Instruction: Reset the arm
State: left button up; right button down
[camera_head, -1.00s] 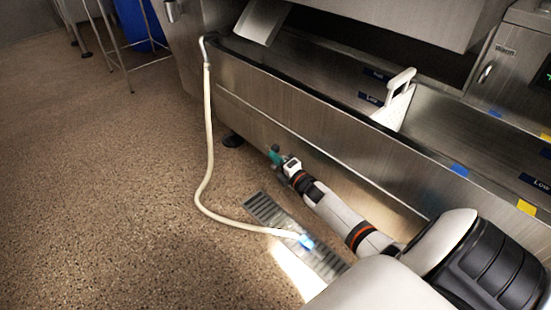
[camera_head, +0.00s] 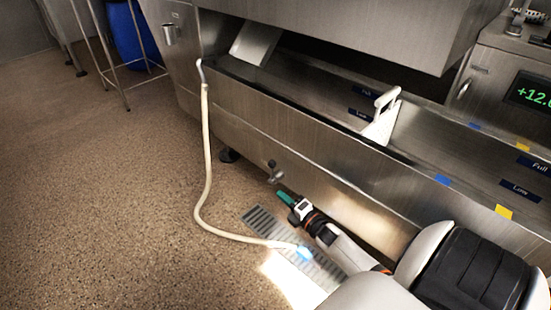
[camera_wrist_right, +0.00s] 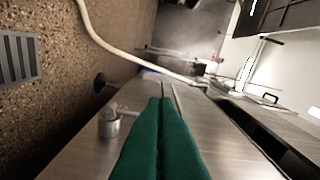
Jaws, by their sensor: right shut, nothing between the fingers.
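My right gripper (camera_head: 284,197) has green fingers, and in the head view it is in front of the long steel trough's front wall, above the floor. Its fingers are shut and empty. They also fill the lower middle of the right wrist view (camera_wrist_right: 160,102), tips together. My right arm runs back from it to the lower right. A small metal valve (camera_head: 273,172) juts from the trough wall just beyond the fingertips, apart from them. It shows left of the fingers in the right wrist view (camera_wrist_right: 108,123). My left gripper is not in view.
A blue barrel (camera_head: 133,35) stands at the back left. The left floor is clear.

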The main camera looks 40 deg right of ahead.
jog(key=shift+s, duration=0.45)
dwell(0.3)
